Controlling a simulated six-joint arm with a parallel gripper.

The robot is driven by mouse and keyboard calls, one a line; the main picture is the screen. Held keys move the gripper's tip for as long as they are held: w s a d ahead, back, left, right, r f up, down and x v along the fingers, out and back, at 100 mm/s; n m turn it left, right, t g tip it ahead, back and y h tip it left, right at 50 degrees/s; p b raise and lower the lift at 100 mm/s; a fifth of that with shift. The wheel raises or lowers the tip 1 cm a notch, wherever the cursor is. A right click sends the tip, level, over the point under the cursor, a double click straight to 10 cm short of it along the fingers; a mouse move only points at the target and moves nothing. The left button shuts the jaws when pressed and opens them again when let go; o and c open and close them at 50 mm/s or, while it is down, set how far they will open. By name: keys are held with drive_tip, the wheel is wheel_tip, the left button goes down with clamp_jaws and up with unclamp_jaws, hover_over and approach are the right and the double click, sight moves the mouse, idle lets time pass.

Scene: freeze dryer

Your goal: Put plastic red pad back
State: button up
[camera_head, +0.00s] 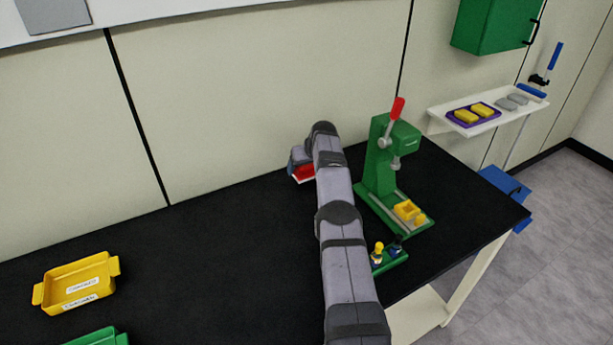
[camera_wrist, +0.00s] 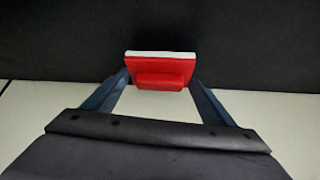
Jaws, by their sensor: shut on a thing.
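The red plastic pad (camera_wrist: 162,68) has a raised red grip block and a white layer along its far edge. In the wrist view my gripper (camera_wrist: 160,82) is shut on the pad, with one blue-grey finger at each side of it. In the head view the pad (camera_head: 304,173) shows as a small red piece with a white lower edge, beside my gripper (camera_head: 296,168). It is at the back of the black table, near the wall. My arm hides part of the gripper, and whether the pad touches the table is hard to tell.
A green press (camera_head: 378,165) with a red-tipped lever stands just right of my arm. A small green stand (camera_head: 390,262) is in front of it. A yellow tray (camera_head: 75,283) and a green tray (camera_head: 98,338) are at left. The black table (camera_head: 200,250) between is clear.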

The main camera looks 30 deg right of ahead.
drive_tip(key=shift+f, duration=1.05)
drive_tip(key=shift+f, duration=0.2)
drive_tip(key=o, duration=1)
drive_tip(key=shift+s+r, duration=0.1)
drive_tip(key=shift+r, duration=0.25)
drive_tip(key=shift+s+r+p, duration=0.2)
drive_tip(key=shift+r+p, duration=0.25)
drive_tip(key=shift+r, duration=0.15)
drive_tip(key=shift+v, duration=0.8)
drive_tip(key=b+v, duration=0.2)
drive_tip(key=v, duration=0.6)
drive_tip(key=shift+s+r, duration=0.3)
drive_tip(key=shift+s, duration=0.05)
drive_tip(key=shift+a, duration=0.1)
